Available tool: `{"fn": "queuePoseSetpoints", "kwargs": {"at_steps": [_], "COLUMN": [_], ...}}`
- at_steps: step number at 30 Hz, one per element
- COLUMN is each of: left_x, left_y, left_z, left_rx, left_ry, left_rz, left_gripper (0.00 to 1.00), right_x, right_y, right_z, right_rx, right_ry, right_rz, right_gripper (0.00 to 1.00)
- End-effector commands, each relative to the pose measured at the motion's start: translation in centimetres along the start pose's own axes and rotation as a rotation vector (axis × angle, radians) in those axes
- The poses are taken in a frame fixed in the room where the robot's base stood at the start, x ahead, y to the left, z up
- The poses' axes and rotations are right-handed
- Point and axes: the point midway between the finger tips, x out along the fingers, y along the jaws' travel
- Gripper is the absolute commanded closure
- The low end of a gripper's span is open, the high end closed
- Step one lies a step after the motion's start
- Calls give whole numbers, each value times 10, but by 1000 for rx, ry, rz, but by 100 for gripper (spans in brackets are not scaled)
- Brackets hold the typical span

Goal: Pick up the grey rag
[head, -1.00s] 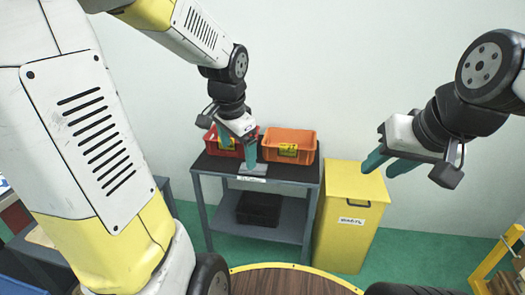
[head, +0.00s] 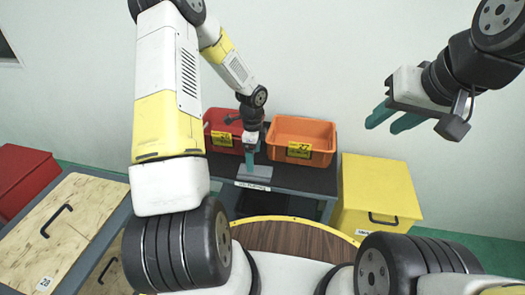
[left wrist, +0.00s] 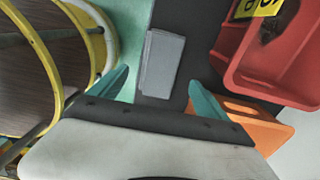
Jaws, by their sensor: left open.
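The grey rag (head: 258,172) lies folded flat on the dark table top, near its front edge. In the left wrist view the rag (left wrist: 162,62) is a pale grey rectangle, seen beyond and between my fingers. My left gripper (head: 250,158) is above the rag and points down at it. Its teal fingers (left wrist: 160,88) are apart with nothing between them. In the head view the gripper hides a part of the rag's far side. My right gripper (head: 382,119) is open and empty, raised in the air at the right.
A red bin (head: 221,126) and an orange bin (head: 318,137) stand behind the rag on the table (head: 311,180). A yellow cabinet (head: 378,190) is right of the table. A wooden-topped unit (head: 85,205) and a red box (head: 20,180) are at the left.

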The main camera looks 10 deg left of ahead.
Motion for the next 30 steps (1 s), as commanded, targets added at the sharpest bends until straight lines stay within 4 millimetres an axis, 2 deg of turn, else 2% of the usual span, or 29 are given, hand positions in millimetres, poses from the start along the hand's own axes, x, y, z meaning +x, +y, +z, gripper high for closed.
{"fn": "queuePoseSetpoints", "kwargs": {"at_steps": [14, 23, 26, 30], "left_x": [62, 68, 68, 68], "left_y": [-3, -3, -3, -3], "left_z": [-3, -2, -2, -2], "left_rx": [-2, -4, -4, -4], "left_ry": [-1, -1, -1, -1], "left_rz": [2, 1, 1, 1], "left_gripper": [13, 13, 28, 56], "right_x": [0, 0, 0, 0], "right_y": [0, 0, 0, 0], "right_z": [0, 0, 0, 0], "right_rx": [0, 0, 0, 0], "right_ry": [0, 0, 0, 0], "right_rz": [0, 0, 0, 0], "right_gripper": [64, 64, 64, 64]}}
